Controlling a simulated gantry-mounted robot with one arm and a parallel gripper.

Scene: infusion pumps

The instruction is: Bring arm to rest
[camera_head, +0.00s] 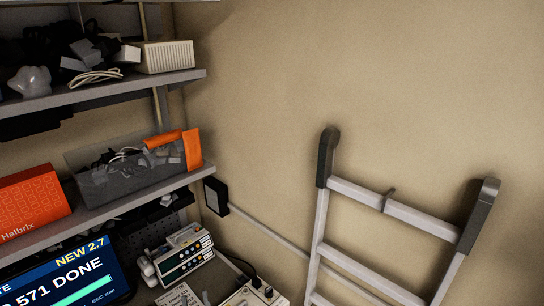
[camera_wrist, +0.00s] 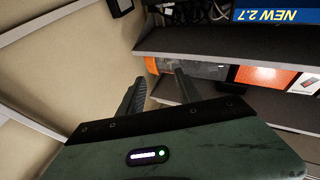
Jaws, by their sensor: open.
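My gripper (camera_wrist: 160,76) shows in the wrist view, with its two dark fingers apart and nothing between them. Its green body has a small lit panel. It hangs in free air; the shelves appear beyond the fingers, and I cannot tell the distance. My gripper is not in the head view.
A shelf (camera_head: 200,180) holds an orange box (camera_head: 32,203) and a clear bin (camera_head: 128,172). The upper shelf (camera_head: 190,78) holds clutter. A screen (camera_head: 68,275) reads "571 DONE". A metal ladder (camera_head: 390,208) leans at the wall on the right.

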